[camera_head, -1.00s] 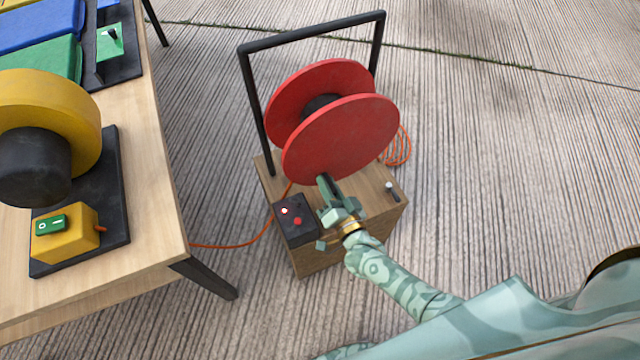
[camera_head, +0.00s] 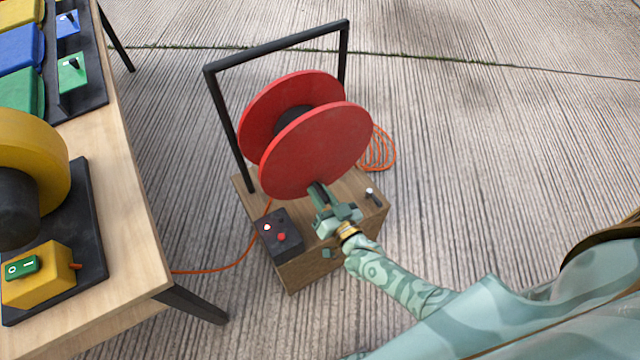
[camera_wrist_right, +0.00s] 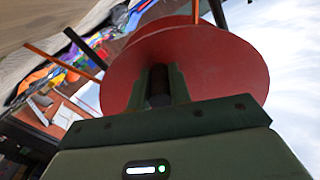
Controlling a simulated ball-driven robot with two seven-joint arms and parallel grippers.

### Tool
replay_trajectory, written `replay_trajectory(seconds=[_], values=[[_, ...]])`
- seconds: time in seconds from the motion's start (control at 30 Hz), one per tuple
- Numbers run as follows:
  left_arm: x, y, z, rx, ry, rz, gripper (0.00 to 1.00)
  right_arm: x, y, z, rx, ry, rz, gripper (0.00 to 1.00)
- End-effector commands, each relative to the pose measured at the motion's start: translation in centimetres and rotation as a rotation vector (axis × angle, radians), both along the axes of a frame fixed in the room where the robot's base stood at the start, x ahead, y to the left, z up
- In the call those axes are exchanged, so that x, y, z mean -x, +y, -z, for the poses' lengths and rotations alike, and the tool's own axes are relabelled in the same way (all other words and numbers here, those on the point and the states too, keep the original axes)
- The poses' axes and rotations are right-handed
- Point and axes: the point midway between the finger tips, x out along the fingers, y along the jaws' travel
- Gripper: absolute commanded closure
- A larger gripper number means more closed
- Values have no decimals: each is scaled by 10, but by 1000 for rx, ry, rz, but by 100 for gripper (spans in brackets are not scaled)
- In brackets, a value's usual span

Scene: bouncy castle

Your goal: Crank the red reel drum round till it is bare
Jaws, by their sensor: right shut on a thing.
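The red reel drum (camera_head: 316,150) stands on a wooden box under a black frame. Its hub (camera_head: 293,121), between the two red flanges, looks dark, with no cable seen on the part that shows. My right gripper (camera_head: 321,197) is shut on the dark crank handle, low on the near flange. The right wrist view shows the handle (camera_wrist_right: 159,84) between the two fingers, with the red flange (camera_wrist_right: 205,70) behind. My left gripper is not in view.
Orange cable (camera_head: 378,150) lies in loops on the ground behind the box. A table (camera_head: 125,220) with a yellow blower stands left. Ground to the right is clear.

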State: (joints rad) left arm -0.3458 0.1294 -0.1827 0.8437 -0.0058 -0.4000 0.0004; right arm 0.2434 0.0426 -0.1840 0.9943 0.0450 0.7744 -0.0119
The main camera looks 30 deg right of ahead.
Motion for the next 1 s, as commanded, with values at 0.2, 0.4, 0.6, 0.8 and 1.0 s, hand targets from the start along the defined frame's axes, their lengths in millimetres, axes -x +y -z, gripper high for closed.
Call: replay_trajectory(seconds=[0.2, 0.4, 0.6, 0.8, 1.0], values=[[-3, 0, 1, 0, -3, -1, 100, 1, -2, 1, 3, 3, 2, 63], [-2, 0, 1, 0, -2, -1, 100, 0, -1, 1, 1, 1, 2, 59], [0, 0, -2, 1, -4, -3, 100, 7, -1, -1, 1, 0, 1, 59], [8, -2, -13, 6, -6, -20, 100, 47, -3, -3, 1, 1, 1, 59], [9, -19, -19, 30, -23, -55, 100, 103, -5, -2, 1, 2, 2, 59]])
